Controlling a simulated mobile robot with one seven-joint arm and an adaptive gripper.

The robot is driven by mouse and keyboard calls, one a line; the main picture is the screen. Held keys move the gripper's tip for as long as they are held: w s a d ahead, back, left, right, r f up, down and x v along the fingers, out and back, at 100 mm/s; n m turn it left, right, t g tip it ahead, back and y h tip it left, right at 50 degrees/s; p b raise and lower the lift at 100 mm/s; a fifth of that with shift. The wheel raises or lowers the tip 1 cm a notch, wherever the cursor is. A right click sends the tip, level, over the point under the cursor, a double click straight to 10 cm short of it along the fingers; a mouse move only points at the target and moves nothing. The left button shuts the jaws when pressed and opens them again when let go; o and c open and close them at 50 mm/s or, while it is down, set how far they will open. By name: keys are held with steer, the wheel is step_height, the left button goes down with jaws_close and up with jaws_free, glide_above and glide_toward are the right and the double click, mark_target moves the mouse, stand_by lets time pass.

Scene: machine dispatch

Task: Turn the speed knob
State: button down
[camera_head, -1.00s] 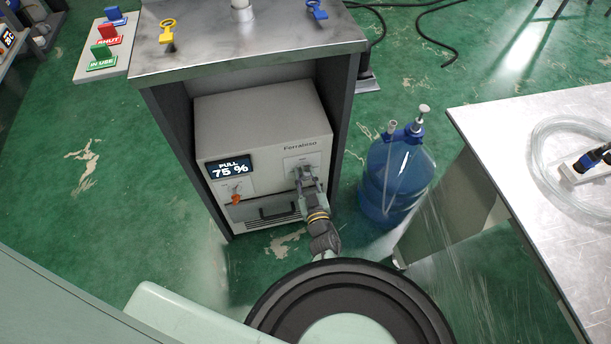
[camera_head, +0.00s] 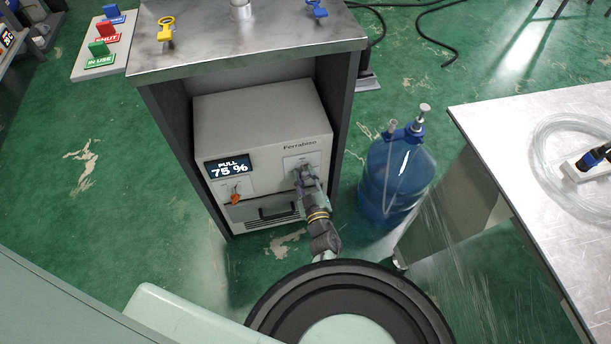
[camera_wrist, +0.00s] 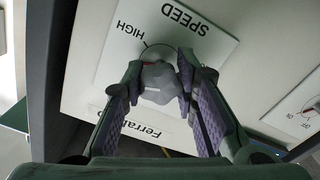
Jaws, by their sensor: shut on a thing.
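The speed knob (camera_wrist: 158,82) is a grey lobed knob on a white plate (camera_wrist: 207,52) marked SPEED and HIGH, which appears upside down in the wrist view. My gripper (camera_wrist: 160,75) has its purple-padded fingers on both sides of the knob and is shut on it. In the head view my gripper (camera_head: 304,176) reaches the upper right of the front of the pale machine (camera_head: 262,122), hiding the knob. The machine's display (camera_head: 228,167) reads PULL 75 %.
An orange switch (camera_head: 235,198) sits below the display. The machine stands inside a dark cabinet with a metal top (camera_head: 265,40). A blue bottle (camera_head: 405,185) stands on the floor to the right, and a metal table (camera_head: 500,135) is beyond it.

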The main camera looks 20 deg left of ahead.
steer(key=c, duration=1.2)
jaws_free()
steer(key=shift+c, duration=0.2)
step_height(320, 180, up, 8)
steer(key=shift+a, duration=0.1)
steer(key=shift+r, duration=1.05)
steer(key=shift+f, duration=0.1)
